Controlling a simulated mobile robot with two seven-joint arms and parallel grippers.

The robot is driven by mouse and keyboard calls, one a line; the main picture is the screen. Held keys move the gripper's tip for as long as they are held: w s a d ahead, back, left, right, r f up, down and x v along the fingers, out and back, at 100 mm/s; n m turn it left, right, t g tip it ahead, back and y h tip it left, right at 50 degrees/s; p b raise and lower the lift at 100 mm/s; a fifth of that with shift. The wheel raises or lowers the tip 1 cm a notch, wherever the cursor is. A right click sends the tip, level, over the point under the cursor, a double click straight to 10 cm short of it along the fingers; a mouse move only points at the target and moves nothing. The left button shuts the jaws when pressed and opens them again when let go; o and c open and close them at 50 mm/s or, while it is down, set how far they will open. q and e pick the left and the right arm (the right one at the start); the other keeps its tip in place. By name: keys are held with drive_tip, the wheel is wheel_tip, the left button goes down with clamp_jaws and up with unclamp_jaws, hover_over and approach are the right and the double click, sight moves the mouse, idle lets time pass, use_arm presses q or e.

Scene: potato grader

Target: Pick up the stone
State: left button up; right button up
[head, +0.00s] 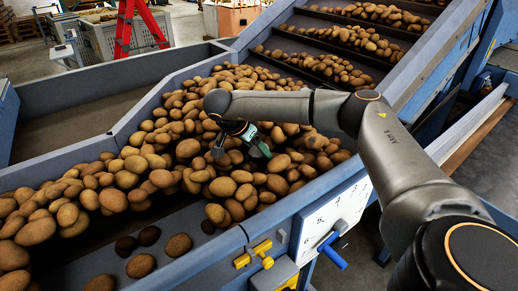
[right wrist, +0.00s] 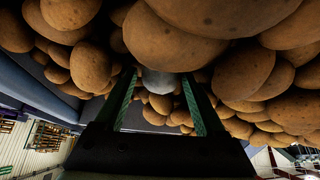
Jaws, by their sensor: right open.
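A smooth grey stone (right wrist: 158,83) shows among the potatoes in the right wrist view, between the tips of my right gripper's green-lined fingers. The fingers stand apart on either side of it; I cannot tell whether they touch it. In the head view my right gripper (head: 239,148) is open and reaches down into the potato heap (head: 160,160) near its middle. There the stone is not distinguishable behind the gripper and potatoes. My left gripper is not in view.
Potatoes press close around the right gripper. Blue hopper walls (head: 196,64) border the heap. A slatted conveyor (head: 330,42) with potatoes rises at the upper right. A white dial panel (head: 330,218) with a blue handle and yellow knobs (head: 258,254) is on the near side.

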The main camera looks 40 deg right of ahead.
drive_tip(key=shift+c, duration=0.3)
clamp_jaws()
idle(0.3)
